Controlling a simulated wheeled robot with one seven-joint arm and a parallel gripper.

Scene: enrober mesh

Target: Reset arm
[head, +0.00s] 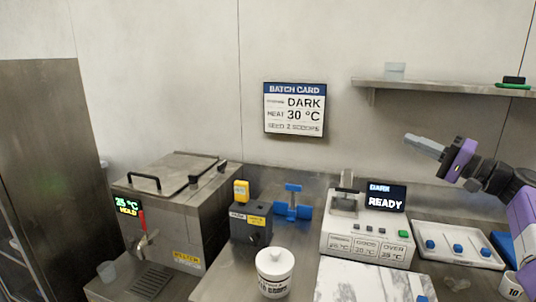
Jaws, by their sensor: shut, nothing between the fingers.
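My gripper (423,146) is at the right of the head view, on the end of my purple and black arm. It points left, raised above the counter and in front of the back wall. Its fingers are shut with nothing between them. It is apart from everything on the counter. The lower part of my arm runs out of the picture at the right edge.
A steel melter (180,220) stands left. A machine with a READY screen (385,198) is below my gripper. A white jar (274,272), a marble slab (345,284) and a white tray (465,258) lie in front. A shelf (440,87) hangs above. Open air surrounds my gripper.

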